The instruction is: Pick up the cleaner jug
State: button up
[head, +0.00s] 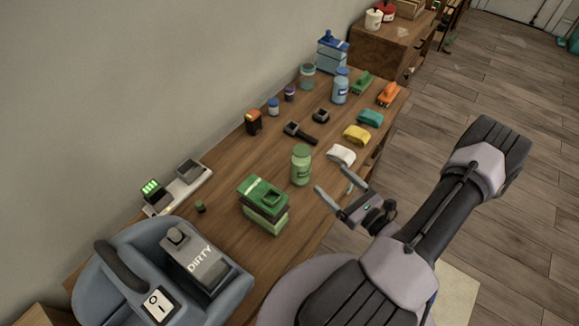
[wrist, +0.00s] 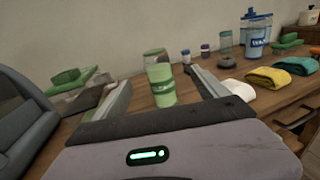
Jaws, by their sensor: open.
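A blue-lidded container (head: 340,87) stands farther back and also shows in the wrist view (wrist: 257,36). A boxy blue jug (head: 332,53) stands at the table's far end.
A green box-shaped stack (head: 263,205) stands left of the green container. White (head: 341,154), yellow (head: 356,135) and teal (head: 370,117) pieces line the right edge. A blue-grey machine marked DIRTY (head: 205,268) sits at the near end. Open floor lies right of the table.

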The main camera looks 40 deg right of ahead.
aim_at(310, 161)
jog(key=w, duration=0.3)
jog(key=w+b, duration=0.1)
jog(key=w, duration=0.3)
jog(key=w+b, duration=0.1)
jog(key=w, duration=0.3)
jog(key=shift+w+a, duration=0.15)
jog(key=shift+a, duration=0.25)
jog(key=w+b, duration=0.1)
jog(key=w, duration=0.1)
jog(key=w+a, duration=0.1)
jog(key=w, duration=0.2)
jog(key=shift+w+a+b, duration=0.1)
jog(key=shift+w+b, duration=0.1)
jog(key=shift+b, duration=0.15)
grip_shut()
